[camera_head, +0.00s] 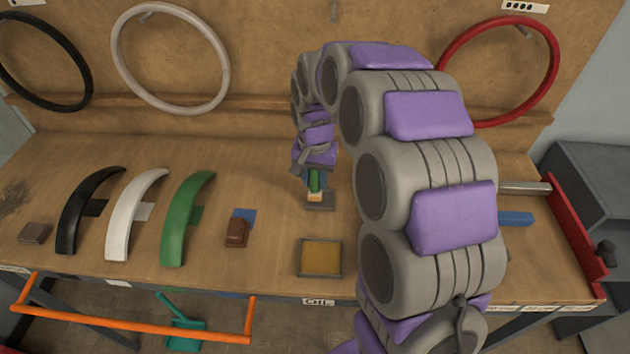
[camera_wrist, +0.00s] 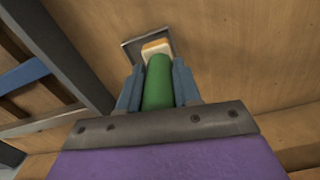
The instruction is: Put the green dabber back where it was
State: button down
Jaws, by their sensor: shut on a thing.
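The green dabber (camera_head: 314,181) has a green handle and a cream tip and points down. My gripper (camera_head: 315,178) is shut on its handle, over the middle of the workbench. In the wrist view the blue-grey fingers of my gripper (camera_wrist: 158,88) sit on either side of the green dabber (camera_wrist: 157,82). Its cream tip is at a small dark square holder (camera_head: 322,206), also in the wrist view (camera_wrist: 129,46). I cannot tell whether the tip touches the holder. My fingers hide part of the handle.
A shallow tray with an ochre pad (camera_head: 320,273) lies in front. A brown block (camera_head: 236,232), green fender (camera_head: 186,222), white fender (camera_head: 134,218) and black fender (camera_head: 87,214) lie left. A red-and-grey vise-like fixture (camera_head: 577,232) is at right. Bare bench lies behind the holder.

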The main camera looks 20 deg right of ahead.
jog(key=shift+w+d+f, duration=0.15)
jog(key=shift+d+f, duration=0.7)
jog(key=shift+f, duration=0.25)
jog(key=shift+d, duration=0.5)
jog(key=shift+f, duration=0.15)
jog(key=c, duration=1.1)
grip_release()
jog(key=shift+a, duration=0.2)
jog(key=o, duration=0.3)
jog(key=shift+a, duration=1)
jog(key=shift+d+r, duration=0.25)
jog(key=shift+d, duration=0.2)
jog(key=r, duration=0.3)
jog(key=r+b, duration=0.1)
jog(key=r, duration=0.7)
jog(key=shift+a+r+b, duration=0.2)
jog(key=shift+a+b, duration=0.15)
jog(key=shift+b, duration=0.05)
jog(key=s+f+n, duration=0.1)
jog(key=s+f, duration=0.1)
jog(key=s, duration=0.9)
jog(key=s+f+n+g, duration=0.1)
jog(key=s+n, duration=0.1)
jog(key=s, duration=1)
jog(key=s+d+f+n, duration=0.1)
jog(key=s+f+n, duration=0.1)
jog(key=s, duration=0.9)
jog(key=shift+s+d+f+g, duration=0.1)
jog(key=shift+s+f+g, duration=0.15)
jog(key=shift+f+g, duration=0.15)
